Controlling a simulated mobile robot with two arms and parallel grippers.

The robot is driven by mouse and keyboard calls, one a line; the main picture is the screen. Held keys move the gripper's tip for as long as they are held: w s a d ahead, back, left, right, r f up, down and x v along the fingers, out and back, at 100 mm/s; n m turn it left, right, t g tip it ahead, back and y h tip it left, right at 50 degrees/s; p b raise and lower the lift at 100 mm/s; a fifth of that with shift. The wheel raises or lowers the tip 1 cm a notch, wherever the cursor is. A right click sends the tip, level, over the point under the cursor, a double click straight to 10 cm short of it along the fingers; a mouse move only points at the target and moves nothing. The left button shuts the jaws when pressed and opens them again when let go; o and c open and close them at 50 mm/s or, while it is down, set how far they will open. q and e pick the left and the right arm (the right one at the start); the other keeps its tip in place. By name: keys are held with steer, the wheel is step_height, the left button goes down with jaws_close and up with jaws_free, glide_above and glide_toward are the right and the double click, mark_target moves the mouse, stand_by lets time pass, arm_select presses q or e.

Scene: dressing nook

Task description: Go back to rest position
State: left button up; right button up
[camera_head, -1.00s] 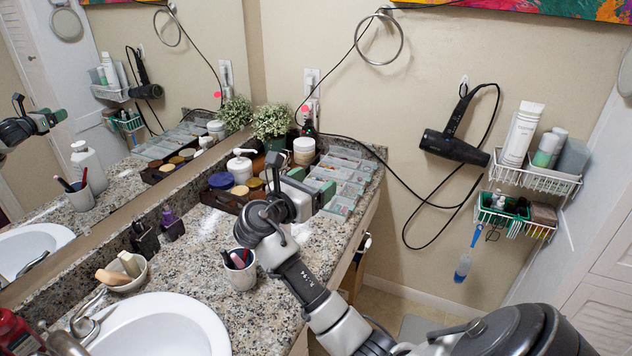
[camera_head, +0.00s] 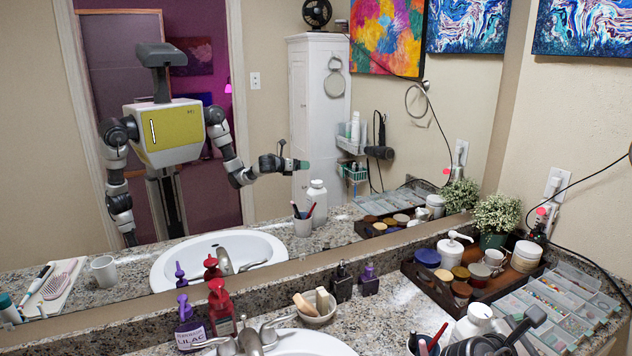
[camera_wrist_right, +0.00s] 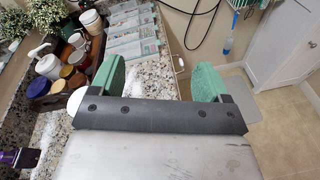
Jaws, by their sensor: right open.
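My right gripper (camera_wrist_right: 158,80) shows in the right wrist view with its two green fingers wide apart and nothing between them. It is over the front edge of the granite counter (camera_wrist_right: 155,88). In the head view only a dark part of my right arm shows at the bottom right, over the counter. The mirror (camera_head: 240,130) reflects my body with the right arm held out to the side over the counter. My left arm shows only as a reflection, bent down at my side; its gripper cannot be made out.
A white bottle (camera_head: 474,322) and a cup with pens (camera_head: 428,342) stand close to my right arm. A tray of jars (camera_head: 413,277), a plant (camera_head: 496,213) and clear organizer boxes (camera_head: 560,300) are on the counter. In the wrist view, open floor (camera_wrist_right: 275,110) lies right of the counter.

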steer(key=s+a+f+m+y, duration=0.7)
steer(key=s+a+f+y, duration=0.15)
steer(key=s+f, duration=0.35)
steer(key=s+a+f+m+g+y, duration=0.1)
steer(key=s+a+f+m+y, duration=0.3)
steer(key=s+a+m+y, duration=0.5)
steer(key=s+a+f+g+h, duration=0.1)
steer(key=s+f, duration=0.1)
steer(key=f, duration=1)
steer(key=s+a+f+g+h, duration=0.1)
steer(key=f, duration=1.2)
steer(key=s+d+f, duration=0.2)
steer(key=s+f, duration=1.5)
steer(key=shift+d+f+g, duration=0.15)
steer(key=shift+d+g, duration=0.25)
